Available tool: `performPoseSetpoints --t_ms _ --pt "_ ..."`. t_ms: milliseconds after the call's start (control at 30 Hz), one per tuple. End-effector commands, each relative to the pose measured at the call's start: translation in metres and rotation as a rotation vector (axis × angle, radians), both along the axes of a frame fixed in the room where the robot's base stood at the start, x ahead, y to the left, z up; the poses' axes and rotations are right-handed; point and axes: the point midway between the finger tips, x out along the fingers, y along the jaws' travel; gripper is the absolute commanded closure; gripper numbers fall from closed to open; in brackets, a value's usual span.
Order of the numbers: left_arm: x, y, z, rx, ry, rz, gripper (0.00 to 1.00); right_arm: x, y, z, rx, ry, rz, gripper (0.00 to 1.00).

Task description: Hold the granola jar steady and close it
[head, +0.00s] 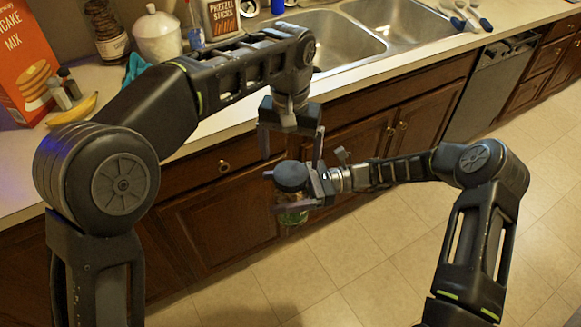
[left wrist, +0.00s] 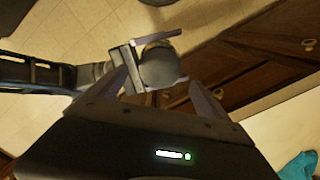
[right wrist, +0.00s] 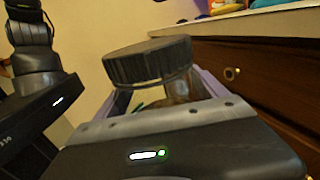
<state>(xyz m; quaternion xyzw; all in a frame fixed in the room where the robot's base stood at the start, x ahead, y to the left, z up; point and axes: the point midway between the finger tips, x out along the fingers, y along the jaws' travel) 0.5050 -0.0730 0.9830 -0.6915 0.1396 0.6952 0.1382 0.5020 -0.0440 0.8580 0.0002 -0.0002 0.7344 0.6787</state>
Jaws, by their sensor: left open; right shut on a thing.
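The granola jar (head: 293,217) is held off the floor in front of the cabinets, its clear body partly hidden by fingers. Its dark round lid (head: 290,176) sits on top; it also shows in the right wrist view (right wrist: 148,63) and from above in the left wrist view (left wrist: 157,68). I cannot tell how tightly it sits. My right gripper (head: 294,188) is shut around the jar below the lid, coming from the right. My left gripper (head: 291,160) points down above the lid, fingers open to either side of it and apparently not touching it.
The counter edge and wooden cabinets (head: 222,220) stand behind the jar. On the counter are a pancake mix box (head: 25,65), a banana (head: 72,110), a white canister (head: 157,35) and a pretzel box (head: 222,18), by the sink (head: 335,40). The floor in front is clear.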

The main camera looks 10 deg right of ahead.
Motion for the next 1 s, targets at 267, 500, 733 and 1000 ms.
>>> performPoseSetpoints --t_ms 267,500,733,1000 --pt "0.0 0.0 -0.038 -0.002 -0.003 -0.001 0.11 0.0 0.0 0.001 0.002 -0.001 0.0 1.0" --pt "0.0 -0.001 -0.055 -0.003 -0.004 -0.001 0.11 0.0 0.0 0.001 0.002 -0.001 0.001 1.0" --pt "0.0 -0.001 -0.055 -0.003 -0.005 -0.001 0.11 0.0 0.0 0.001 0.002 -0.001 0.001 1.0" --pt "0.0 -0.001 -0.055 -0.003 -0.005 -0.001 0.29 0.0 0.0 0.001 0.002 -0.001 0.0 1.0"
